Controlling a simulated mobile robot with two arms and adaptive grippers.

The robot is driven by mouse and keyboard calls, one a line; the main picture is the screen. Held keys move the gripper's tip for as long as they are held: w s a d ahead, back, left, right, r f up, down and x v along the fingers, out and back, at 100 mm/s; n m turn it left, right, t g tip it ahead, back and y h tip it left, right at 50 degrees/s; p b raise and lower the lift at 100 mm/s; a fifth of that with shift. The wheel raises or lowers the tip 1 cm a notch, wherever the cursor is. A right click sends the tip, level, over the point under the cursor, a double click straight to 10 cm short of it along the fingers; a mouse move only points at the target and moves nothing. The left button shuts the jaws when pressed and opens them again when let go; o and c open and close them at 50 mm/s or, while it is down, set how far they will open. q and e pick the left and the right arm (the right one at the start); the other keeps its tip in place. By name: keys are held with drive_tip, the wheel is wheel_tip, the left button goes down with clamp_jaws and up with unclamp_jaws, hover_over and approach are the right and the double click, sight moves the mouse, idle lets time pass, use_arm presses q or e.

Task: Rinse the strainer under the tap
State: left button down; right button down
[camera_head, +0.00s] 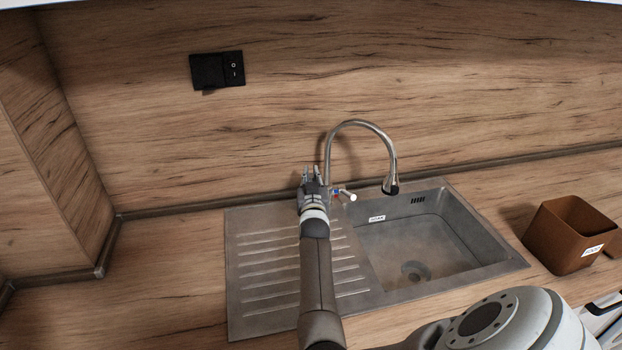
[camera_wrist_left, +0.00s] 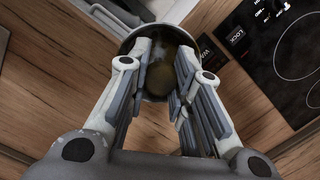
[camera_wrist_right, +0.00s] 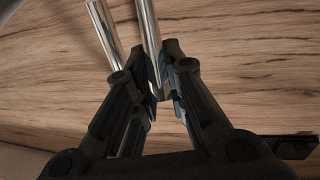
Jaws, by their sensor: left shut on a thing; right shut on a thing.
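The curved chrome tap (camera_head: 366,124) stands behind the steel sink (camera_head: 388,293), its spout end over the basin; no water stream shows. My right gripper (camera_head: 312,175) is beside the tap's base. In the right wrist view my right gripper (camera_wrist_right: 162,97) is shut on a chrome bar of the tap (camera_wrist_right: 151,35); which part is hard to tell. In the left wrist view my left gripper (camera_wrist_left: 158,90) is shut on a round metal vessel, apparently the strainer (camera_wrist_left: 137,37), with brownish and whitish patches inside. Its grip point is partly hidden. The head view does not show the strainer.
A ribbed drainboard (camera_head: 262,270) lies left of the basin. A brown labelled bin (camera_head: 562,238) stands right of the sink. A black switch plate (camera_head: 217,70) is on the wooden splashback. A black cooktop (camera_wrist_left: 285,60) shows in the left wrist view. The counter at left is clear.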

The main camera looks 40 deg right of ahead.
drive_tip(key=s+f+t+h+b, duration=0.1)
drive_tip(key=b, duration=0.2)
drive_tip(key=s+a+t+h+b, duration=0.1)
drive_tip(key=b, duration=0.3)
drive_tip(key=shift+s+a+f+m, duration=0.1)
drive_tip(key=shift+a+f+m, duration=0.05)
drive_tip(key=shift+f+m, duration=0.2)
drive_tip(key=c, duration=1.5)
unclamp_jaws()
drive_tip(key=shift+f, duration=0.1)
drive_tip(key=shift+o, duration=0.2)
wheel_tip(320, 180, up, 10)
